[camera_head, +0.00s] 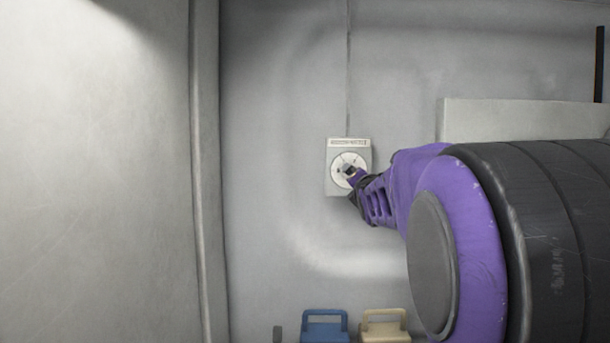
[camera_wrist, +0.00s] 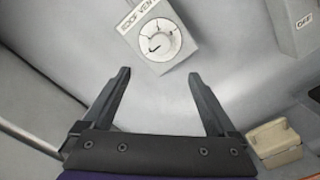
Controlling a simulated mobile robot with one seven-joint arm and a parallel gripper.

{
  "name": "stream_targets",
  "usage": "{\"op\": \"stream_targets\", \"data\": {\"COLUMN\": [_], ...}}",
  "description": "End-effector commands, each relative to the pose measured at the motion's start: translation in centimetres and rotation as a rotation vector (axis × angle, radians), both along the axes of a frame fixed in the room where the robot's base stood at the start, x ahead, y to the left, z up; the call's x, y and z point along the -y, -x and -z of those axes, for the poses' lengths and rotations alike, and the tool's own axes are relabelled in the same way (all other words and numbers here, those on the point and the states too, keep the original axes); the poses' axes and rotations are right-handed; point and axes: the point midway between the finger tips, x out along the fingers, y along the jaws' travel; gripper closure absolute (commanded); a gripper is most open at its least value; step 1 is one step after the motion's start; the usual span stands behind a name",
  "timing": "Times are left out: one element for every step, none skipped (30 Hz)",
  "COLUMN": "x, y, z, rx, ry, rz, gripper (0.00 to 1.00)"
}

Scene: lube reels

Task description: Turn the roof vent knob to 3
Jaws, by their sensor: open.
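The roof vent control is a pale box (camera_head: 335,187) on the grey wall, with a round white dial. In the wrist view the box (camera_wrist: 183,15) carries a label reading roughly "ROOF VENT". Its dial (camera_wrist: 158,40) has dark marks around it and a dark pointer mark near its lower left; I cannot read the numbers. My gripper (camera_wrist: 156,75) is open and empty, with the dial beyond and between its fingertips, apparently apart from it. In the head view my gripper (camera_head: 352,176) overlaps the dial and hides part of it.
A blue container (camera_head: 325,327) and a cream container (camera_head: 385,328) stand below; a cream one also shows in the wrist view (camera_wrist: 275,145). Another labelled grey box (camera_wrist: 297,30) is at the right. A vertical conduit (camera_head: 348,70) runs above the control. The wall around it is clear.

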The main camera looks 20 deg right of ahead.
Motion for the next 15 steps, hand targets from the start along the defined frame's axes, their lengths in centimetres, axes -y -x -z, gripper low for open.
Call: {"op": "stream_targets", "data": {"x": [0.1, 0.2, 0.4, 0.5, 0.6, 0.8, 0.9, 1.1, 1.2, 1.4, 1.6, 1.8, 1.9, 2.1, 2.2], "y": [-0.3, -0.6, -1.0, -1.3, -1.8, -2.3, -2.8, -3.3, -4.0, -4.5, -5.0, -5.7, -6.2, -6.8, -7.5], "z": [-0.1, -0.1, -0.2, -0.2, -0.2, -0.2, -0.1, -0.3, -0.3, -0.3, -0.2, -0.1, -0.2, -0.2, -0.2], "rx": [-0.002, -0.003, -0.003, -0.002, -0.003, -0.004, -0.005, -0.003, -0.003, -0.004, -0.003, -0.005, -0.003, -0.003, -0.003], "ry": [0.005, 0.005, 0.006, 0.006, 0.006, 0.005, 0.005, 0.004, 0.005, 0.005, 0.003, 0.002, 0.003, 0.003, 0.002], "rz": [0.001, 0.001, 0.003, 0.004, 0.003, 0.004, 0.002, 0.004, 0.003, 0.004, 0.004, 0.003, 0.002, 0.004, 0.002], "gripper": [0.07, 0.07, 0.07, 0.07, 0.07, 0.07, 0.07, 0.07, 0.07, 0.07, 0.07, 0.07, 0.07, 0.07, 0.07]}}
